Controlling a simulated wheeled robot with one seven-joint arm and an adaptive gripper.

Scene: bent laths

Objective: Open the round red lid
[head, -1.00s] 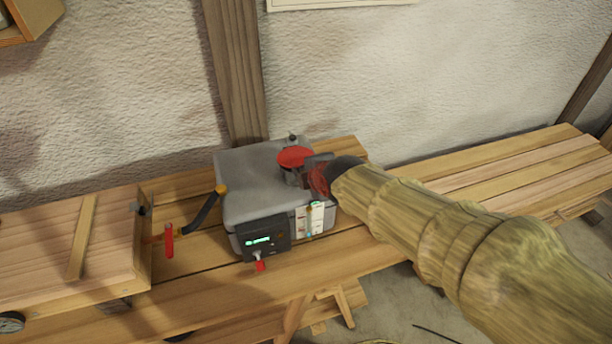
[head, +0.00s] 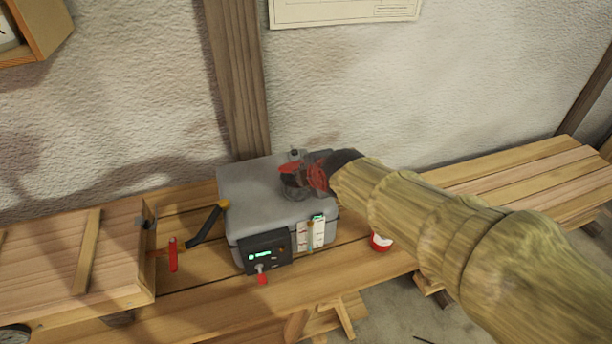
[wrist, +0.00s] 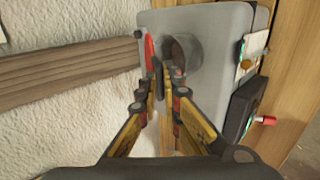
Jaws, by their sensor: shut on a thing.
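The round red lid (wrist: 149,48) stands edge-on in the wrist view, swung up on the wall side of a dark round opening (wrist: 178,48) in the grey box (wrist: 212,20). In the head view the lid (head: 291,168) is partly hidden at my gripper. My gripper (wrist: 164,82) reaches the box top, its fingertips close together beside the lid. It is shut on the lid, seemingly at a dark tab on its edge; the exact contact is small and hard to see. In the head view my gripper (head: 306,178) is over the back right of the box (head: 250,192).
The box front has a dark panel (head: 264,252) with a red-tipped switch. A red and white object (head: 381,242) lies on the bench (head: 215,290) right of the box. The wall is close behind.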

